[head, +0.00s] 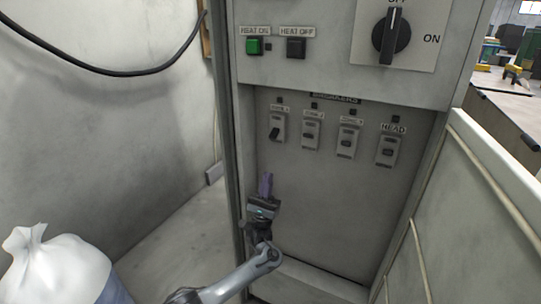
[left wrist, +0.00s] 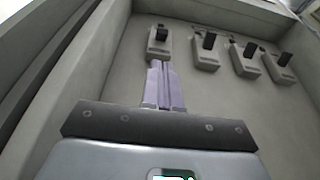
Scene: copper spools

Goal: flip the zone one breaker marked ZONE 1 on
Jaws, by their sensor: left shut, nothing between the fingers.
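The ZONE 1 breaker (head: 278,124) is the leftmost in a row on the recessed grey panel. It is a light grey switch with a dark toggle, and its small label is hard to read. My left gripper (head: 266,182) is shut and empty, with purple fingers pointing up, below this breaker. In the left wrist view the fingers (left wrist: 160,68) end just below the leftmost breaker (left wrist: 159,43); I cannot tell whether they touch it. My right gripper is not in view.
Two more zone breakers (head: 311,130) (head: 347,138) and the HEAD breaker (head: 388,150) stand to the right. Above are a green HEAT ON button (head: 254,46), a black HEAT OFF button (head: 296,47) and a rotary switch (head: 391,36). The recess has side walls; its lower panel is bare.

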